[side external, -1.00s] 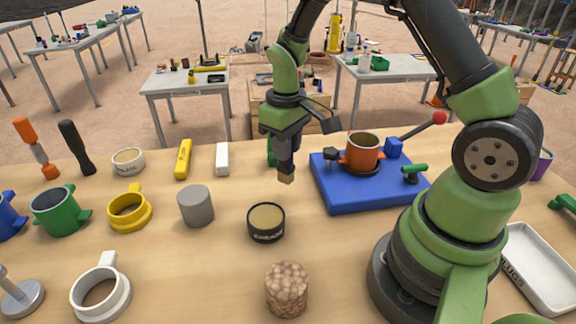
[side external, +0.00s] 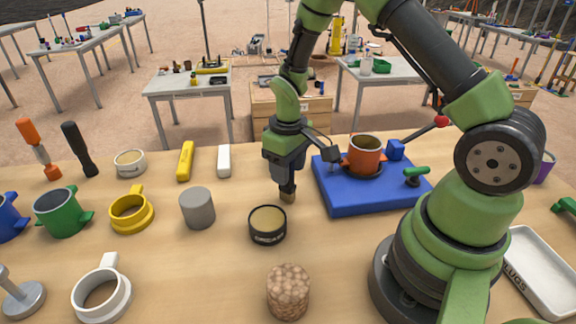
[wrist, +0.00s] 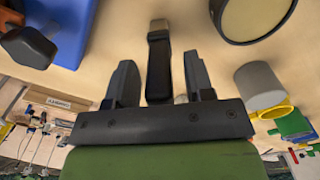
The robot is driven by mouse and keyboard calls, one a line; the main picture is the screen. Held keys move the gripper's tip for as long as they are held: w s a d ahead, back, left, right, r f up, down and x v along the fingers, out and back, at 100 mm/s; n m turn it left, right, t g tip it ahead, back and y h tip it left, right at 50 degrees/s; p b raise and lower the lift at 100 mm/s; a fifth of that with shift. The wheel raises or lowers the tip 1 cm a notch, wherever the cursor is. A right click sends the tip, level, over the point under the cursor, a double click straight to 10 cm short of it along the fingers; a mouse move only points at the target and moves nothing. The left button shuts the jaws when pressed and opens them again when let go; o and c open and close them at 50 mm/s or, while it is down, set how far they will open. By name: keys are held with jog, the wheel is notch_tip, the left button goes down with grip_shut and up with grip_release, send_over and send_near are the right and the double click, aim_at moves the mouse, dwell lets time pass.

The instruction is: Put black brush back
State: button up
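The black brush (wrist: 159,70) has a dark handle and a short tan bristle end. It hangs upright, bristles down, between the fingers of my gripper (wrist: 160,75). In the wrist view narrow gaps show beside the handle, though the brush has moved along with the gripper. I cannot tell whether the bristles touch the table. The upper handle is hidden by the gripper.
A blue base (side external: 350,204) with an orange-brown mould (side external: 366,157) stands close on the right. A grey cylinder (side external: 197,209) and a white block (side external: 224,160) stand left. A brown soil plug (side external: 288,291) stands in front. Bare table lies between the gripper and the white block.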

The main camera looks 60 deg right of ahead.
notch_tip(320, 180, up, 12)
jog(key=shift+s+r, duration=0.1)
jog(key=shift+r, duration=0.15)
jog(key=s+a+r+m+t+y, duration=0.1)
jog(key=s+a+r+m+t, duration=0.1)
jog(key=s+r, duration=0.4)
jog(key=s+a+r+m+t+y, duration=0.1)
jog(key=s+a+r+t, duration=0.4)
jog(key=s, duration=0.5)
jog(key=shift+a+r+m, duration=0.3)
jog(key=shift+r+m, duration=0.2)
jog(key=shift+r, duration=0.15)
